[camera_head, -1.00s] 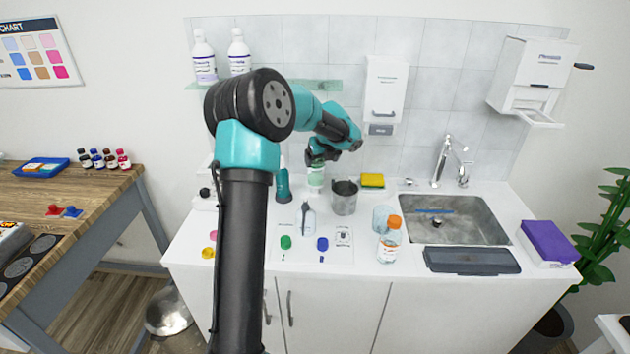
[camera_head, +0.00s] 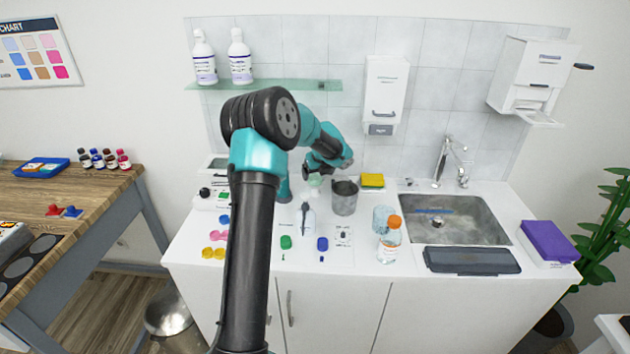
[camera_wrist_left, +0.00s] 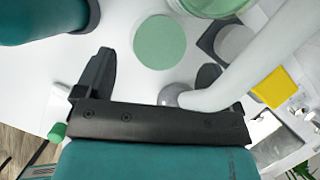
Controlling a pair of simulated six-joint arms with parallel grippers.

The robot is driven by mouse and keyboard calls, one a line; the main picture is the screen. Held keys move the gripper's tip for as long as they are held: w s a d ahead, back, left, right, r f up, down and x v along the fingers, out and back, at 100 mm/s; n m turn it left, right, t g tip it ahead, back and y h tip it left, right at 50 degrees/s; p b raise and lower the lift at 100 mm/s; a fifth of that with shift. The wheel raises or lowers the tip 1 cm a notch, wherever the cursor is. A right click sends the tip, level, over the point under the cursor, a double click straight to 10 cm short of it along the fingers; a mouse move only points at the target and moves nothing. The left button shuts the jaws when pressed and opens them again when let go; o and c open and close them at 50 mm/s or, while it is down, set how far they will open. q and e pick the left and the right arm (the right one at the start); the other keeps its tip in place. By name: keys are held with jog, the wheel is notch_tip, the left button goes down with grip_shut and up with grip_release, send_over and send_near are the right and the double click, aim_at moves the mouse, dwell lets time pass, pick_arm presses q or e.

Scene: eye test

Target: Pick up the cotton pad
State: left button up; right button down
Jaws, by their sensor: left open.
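In the left wrist view a flat, round pale-green disc (camera_wrist_left: 160,42) shows just ahead of the fingers, roughly centred between them. I cannot tell for sure whether it is the cotton pad or the top of a container. In the head view a pale-green round thing (camera_head: 314,181) shows just under my left gripper (camera_head: 322,171), partly hidden by it. My left gripper also shows in the wrist view (camera_wrist_left: 157,70). Its fingers are apart, with nothing held between them. My right gripper is in neither view.
A metal cup (camera_head: 344,198) stands close right of the gripper, with a yellow sponge (camera_head: 372,180) behind it. An orange-capped bottle (camera_head: 389,240) stands near the sink (camera_head: 470,228). A white curved tube (camera_wrist_left: 250,65) crosses the wrist view.

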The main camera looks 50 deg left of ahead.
aim_at(316, 177)
pick_arm(q)
jog(key=shift+x, duration=1.8)
jog(key=shift+a, duration=0.1)
jog(key=shift+c, duration=0.5)
jog(key=c, duration=1)
jog(key=shift+r, duration=0.15)
